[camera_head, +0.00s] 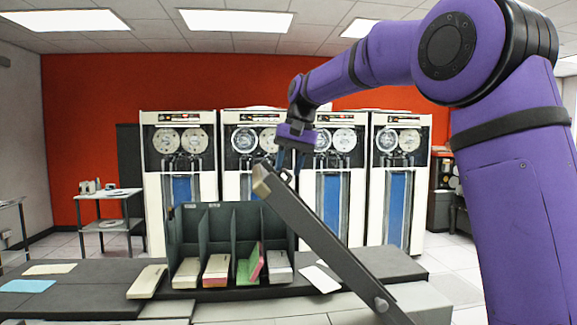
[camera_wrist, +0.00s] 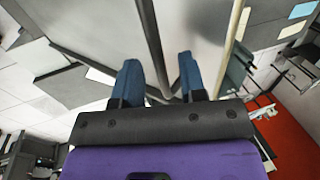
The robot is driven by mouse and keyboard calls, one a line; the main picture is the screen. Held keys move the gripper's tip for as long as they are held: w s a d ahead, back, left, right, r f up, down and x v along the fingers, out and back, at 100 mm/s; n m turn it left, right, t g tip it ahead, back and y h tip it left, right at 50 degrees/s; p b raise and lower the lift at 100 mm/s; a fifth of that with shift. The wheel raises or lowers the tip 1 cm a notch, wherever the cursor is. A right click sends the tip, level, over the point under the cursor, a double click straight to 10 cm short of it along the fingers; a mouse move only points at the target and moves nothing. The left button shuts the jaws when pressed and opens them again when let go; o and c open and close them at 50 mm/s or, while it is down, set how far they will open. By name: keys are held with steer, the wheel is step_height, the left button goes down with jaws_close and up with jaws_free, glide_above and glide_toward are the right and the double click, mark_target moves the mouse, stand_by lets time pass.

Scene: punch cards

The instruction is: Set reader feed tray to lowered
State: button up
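The reader feed tray (camera_head: 318,232) is a long dark grey slab, tilted steeply. Its upper end, with a tan edge, is at the left, and its lower end is hinged at the lower right. My gripper (camera_head: 289,164) is at the tray's raised upper end in the head view, pointing down. In the wrist view my gripper (camera_wrist: 160,72) has its two blue fingers apart, with a dark rail (camera_wrist: 150,40) of the tray running between them. Gaps seem to show beside the rail. Contact with the fingers is not clear.
A dark sorting rack (camera_head: 220,228) with card decks stands behind the tray on the grey counter (camera_head: 90,273). Loose cards (camera_head: 27,286) lie at the left. White tape cabinets (camera_head: 180,185) stand farther back. A small side table (camera_head: 108,195) stands at the left.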

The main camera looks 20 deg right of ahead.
jaws_close()
steer(key=shift+f, duration=0.1)
